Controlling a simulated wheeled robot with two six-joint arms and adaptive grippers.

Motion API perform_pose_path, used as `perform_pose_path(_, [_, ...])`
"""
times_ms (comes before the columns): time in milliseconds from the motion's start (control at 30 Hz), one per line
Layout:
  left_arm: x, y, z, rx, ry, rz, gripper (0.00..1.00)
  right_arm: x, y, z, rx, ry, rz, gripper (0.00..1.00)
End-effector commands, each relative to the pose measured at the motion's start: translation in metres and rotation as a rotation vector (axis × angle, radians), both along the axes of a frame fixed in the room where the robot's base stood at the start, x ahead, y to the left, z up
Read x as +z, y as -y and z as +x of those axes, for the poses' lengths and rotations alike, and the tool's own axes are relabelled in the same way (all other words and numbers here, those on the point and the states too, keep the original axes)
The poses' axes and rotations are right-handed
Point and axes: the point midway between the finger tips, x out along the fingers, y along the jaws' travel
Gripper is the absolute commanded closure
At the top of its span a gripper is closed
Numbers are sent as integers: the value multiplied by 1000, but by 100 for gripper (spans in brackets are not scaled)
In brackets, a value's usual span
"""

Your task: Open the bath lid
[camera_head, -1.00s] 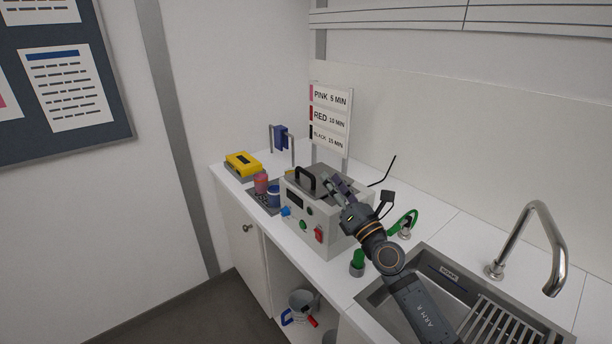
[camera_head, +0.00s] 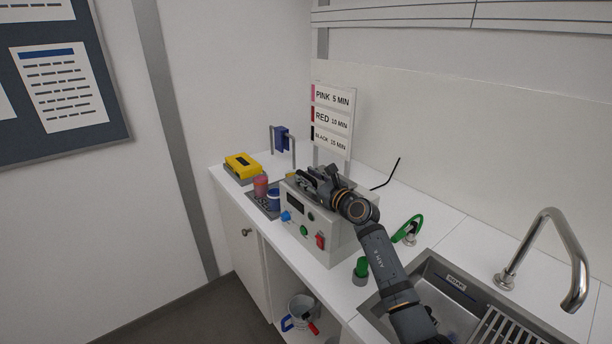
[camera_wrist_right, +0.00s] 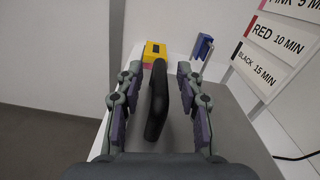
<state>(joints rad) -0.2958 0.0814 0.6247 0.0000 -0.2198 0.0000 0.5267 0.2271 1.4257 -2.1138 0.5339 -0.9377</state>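The bath (camera_head: 322,245) is a pale box on the counter with a dark display, a blue knob, a green button and a red switch on its front. Its grey lid (camera_wrist_right: 232,112) is down on top, and my arm hides most of it in the head view. The lid's black handle (camera_wrist_right: 158,100) stands upright between the fingers of my right gripper (camera_head: 314,182). In the right wrist view the gripper (camera_wrist_right: 160,88) is open, with gaps between the handle and both fingers. My left gripper is not in view.
Left of the bath stand a pink jar (camera_head: 261,185), a blue jar (camera_head: 273,199) and a yellow device (camera_head: 242,165). A timing sign (camera_head: 332,118) rises behind. A green-capped item (camera_head: 361,267) and a sink (camera_head: 438,272) with a tall tap (camera_head: 545,225) are to the right.

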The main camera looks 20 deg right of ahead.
Motion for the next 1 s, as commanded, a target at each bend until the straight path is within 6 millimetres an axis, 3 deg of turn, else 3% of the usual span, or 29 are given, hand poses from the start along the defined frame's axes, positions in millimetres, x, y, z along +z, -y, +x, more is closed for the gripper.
perform_pose_path(367, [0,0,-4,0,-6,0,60,0,-4,10,0,0,0,63])
perform_pose_path(667, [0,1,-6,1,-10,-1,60,0,-4,9,0,0,0,100])
perform_pose_path(1000, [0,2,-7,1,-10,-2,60,-1,-4,9,1,-1,1,100])
